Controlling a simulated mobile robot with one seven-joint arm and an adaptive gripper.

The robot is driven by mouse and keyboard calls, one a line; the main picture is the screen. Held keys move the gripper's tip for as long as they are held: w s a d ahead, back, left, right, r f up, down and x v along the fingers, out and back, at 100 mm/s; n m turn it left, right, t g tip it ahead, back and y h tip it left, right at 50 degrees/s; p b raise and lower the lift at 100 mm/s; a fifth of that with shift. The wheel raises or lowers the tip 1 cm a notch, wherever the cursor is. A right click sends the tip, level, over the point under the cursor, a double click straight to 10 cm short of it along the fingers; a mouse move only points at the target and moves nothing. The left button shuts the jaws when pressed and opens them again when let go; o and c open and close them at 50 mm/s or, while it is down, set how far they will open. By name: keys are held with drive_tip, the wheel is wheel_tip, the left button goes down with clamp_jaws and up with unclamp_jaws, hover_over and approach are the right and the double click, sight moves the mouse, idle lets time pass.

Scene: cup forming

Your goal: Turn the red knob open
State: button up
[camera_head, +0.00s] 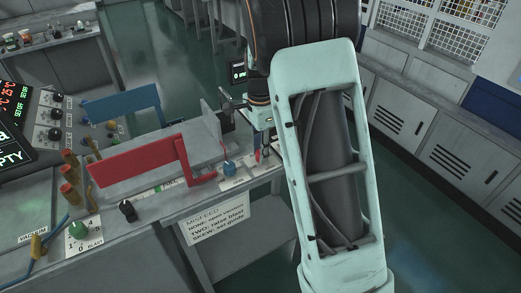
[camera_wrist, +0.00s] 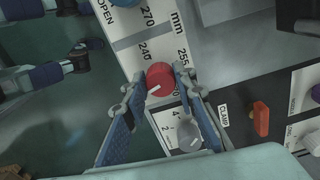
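The red knob (camera_wrist: 160,80) is round with a white pointer line. In the wrist view it sits on a white scale plate, between the tips of my gripper (camera_wrist: 159,76). The two blue-padded fingers are spread on either side of it; I cannot tell whether either touches it. My gripper is open and holds nothing. In the head view my gripper (camera_head: 263,142) is over the bench's right end, largely hidden by my arm, and the red knob cannot be made out clearly there.
A grey knob (camera_wrist: 189,137) lies between the fingers nearer the palm in the wrist view. An orange lever (camera_wrist: 261,119) stands to the right, by a CLAMP label. In the head view, a blue knob (camera_head: 229,168) and red guard (camera_head: 138,169) are left of my gripper.

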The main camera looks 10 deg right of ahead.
drive_tip(key=o, duration=0.4)
drive_tip(key=shift+o, duration=0.2)
wheel_tip(320, 180, up, 12)
drive_tip(key=shift+r, duration=0.1)
idle(0.4)
